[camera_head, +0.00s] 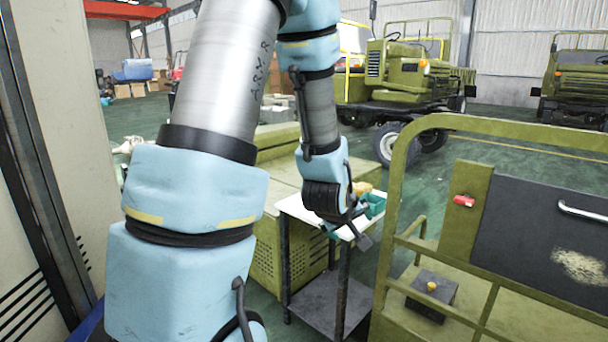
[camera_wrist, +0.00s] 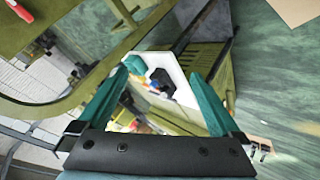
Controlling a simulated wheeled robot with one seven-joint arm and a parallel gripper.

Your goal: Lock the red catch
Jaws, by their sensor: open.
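The red catch (camera_head: 464,201) is a small red piece on the upright olive plate of the chassis frame, beside a dark panel, at the right of the head view. In the wrist view a red piece, seemingly the same catch (camera_wrist: 22,11), shows at the top left corner. My gripper (camera_wrist: 160,82) is open, with its two teal fingers spread and nothing between them. In the head view my gripper (camera_head: 350,222) hangs above the small trolley, to the left of the catch and well apart from it. The catch's exact position is too small to tell.
The olive frame's curved rail (camera_head: 394,190) stands between my gripper and the catch. A trolley with a white top (camera_head: 296,208) holds a teal bin (camera_head: 375,205). A dark box with a yellow knob (camera_head: 432,286) sits low on the frame. Olive vehicles (camera_head: 400,70) stand behind.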

